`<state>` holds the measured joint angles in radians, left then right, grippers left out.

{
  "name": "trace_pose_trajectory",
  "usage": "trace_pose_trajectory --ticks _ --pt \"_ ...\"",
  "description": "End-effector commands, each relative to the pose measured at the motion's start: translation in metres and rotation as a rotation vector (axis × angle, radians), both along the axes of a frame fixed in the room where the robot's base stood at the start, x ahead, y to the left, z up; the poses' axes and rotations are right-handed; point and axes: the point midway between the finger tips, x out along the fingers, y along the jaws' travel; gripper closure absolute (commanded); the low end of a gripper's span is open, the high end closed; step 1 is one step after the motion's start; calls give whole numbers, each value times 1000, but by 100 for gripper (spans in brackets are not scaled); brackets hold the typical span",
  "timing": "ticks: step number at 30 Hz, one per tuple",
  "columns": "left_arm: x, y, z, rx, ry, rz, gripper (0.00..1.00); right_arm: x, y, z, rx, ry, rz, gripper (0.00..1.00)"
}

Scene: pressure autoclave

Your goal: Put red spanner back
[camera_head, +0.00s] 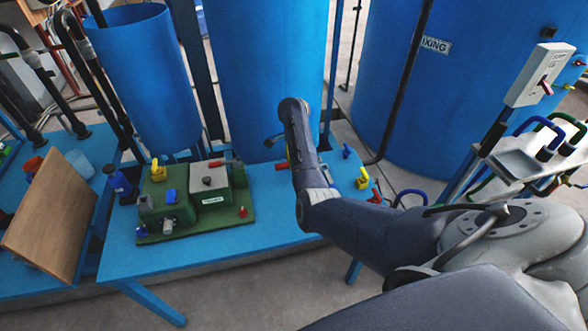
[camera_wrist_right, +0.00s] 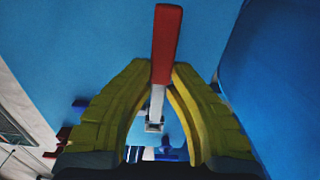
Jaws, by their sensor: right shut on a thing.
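The red spanner (camera_wrist_right: 165,45) shows in the right wrist view. Its red handle points to the top of that view and its grey metal shaft runs down between the fingers. My right gripper (camera_wrist_right: 162,70) has yellow fingers and is shut on the spanner. In the head view my right arm reaches in from the right over the blue table. There its fingers and most of the held spanner are hidden or too small to make out. My left gripper is in neither view.
A green pump block (camera_head: 190,200) with valves stands on the blue table (camera_head: 130,260). Blue tanks (camera_head: 265,70) rise behind it. A wooden board (camera_head: 50,215) leans at the left. A large blue tank (camera_head: 440,110) and a control box (camera_head: 540,75) stand at the right.

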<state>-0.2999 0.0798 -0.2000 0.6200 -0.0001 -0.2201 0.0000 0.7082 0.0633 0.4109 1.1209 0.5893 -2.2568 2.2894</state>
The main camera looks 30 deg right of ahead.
Motion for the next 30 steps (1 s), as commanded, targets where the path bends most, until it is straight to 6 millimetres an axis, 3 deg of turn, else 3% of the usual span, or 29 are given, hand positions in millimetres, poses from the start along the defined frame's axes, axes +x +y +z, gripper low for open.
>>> trace_pose_trajectory --ticks 4,10,20,30 --pt "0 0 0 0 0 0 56 1 1 23 2 -4 -1 100" --pt "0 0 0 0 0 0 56 -2 17 34 0 0 76 100" --pt "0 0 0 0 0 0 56 -12 71 27 -1 3 359 100" --pt "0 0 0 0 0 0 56 -14 76 4 -2 6 395 100"
